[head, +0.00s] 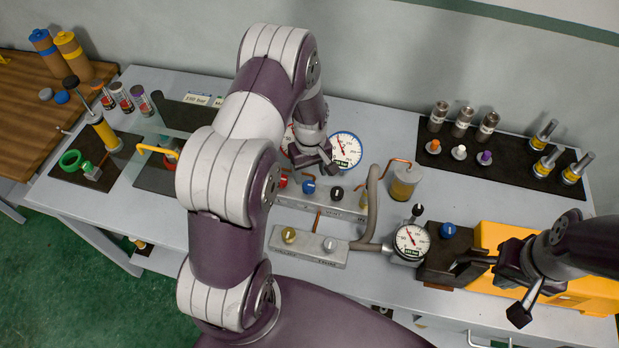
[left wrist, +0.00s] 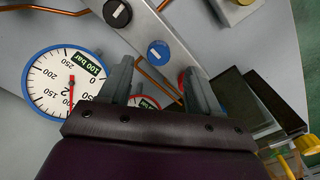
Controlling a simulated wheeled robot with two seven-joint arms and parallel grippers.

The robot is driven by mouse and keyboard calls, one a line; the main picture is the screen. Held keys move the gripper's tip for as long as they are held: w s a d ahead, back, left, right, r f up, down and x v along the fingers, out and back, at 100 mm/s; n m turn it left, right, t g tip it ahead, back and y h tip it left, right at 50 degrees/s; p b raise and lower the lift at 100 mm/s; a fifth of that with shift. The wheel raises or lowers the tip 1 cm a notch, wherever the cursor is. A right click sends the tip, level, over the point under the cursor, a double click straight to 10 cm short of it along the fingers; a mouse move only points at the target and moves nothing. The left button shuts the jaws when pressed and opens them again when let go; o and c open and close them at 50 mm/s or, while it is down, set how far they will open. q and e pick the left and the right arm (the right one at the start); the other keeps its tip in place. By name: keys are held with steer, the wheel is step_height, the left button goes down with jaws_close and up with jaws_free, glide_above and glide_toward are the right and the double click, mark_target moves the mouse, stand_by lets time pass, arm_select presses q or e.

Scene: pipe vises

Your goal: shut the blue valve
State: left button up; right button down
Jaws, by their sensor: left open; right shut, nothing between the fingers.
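The blue valve is a round blue knob (head: 308,185) on a grey manifold block (head: 350,208), between a red knob (head: 283,180) and a black knob (head: 336,192). In the left wrist view the blue knob (left wrist: 158,52) shows a pale mark on its face, beside the black knob (left wrist: 117,13). The red knob is mostly hidden by a finger. My left gripper (head: 313,158) is open, above and behind the manifold; its fingers (left wrist: 160,88) are apart with nothing held, and the blue knob lies beyond their tips. My right gripper (head: 482,263) is shut and empty near the pump.
A blue-rimmed gauge (head: 345,150) stands close behind the manifold, beside my left gripper. A front block (head: 308,246) carries yellow and grey knobs. Another blue knob (head: 447,230) sits on the dark pump block, beside a gauge (head: 411,241) and hose. Copper pipes run around the manifold.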

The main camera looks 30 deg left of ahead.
mark_target(309, 185)
arm_select(q)
steer(key=f, duration=0.4)
steer(key=w+a+f+p, duration=0.1)
steer(key=f, duration=0.1)
steer(key=shift+s+f, duration=0.1)
steer(key=shift+f, duration=0.4)
steer(key=shift+s+d, duration=0.15)
steer(key=shift+d, duration=0.1)
steer(key=shift+a, duration=0.15)
steer(key=c, duration=1)
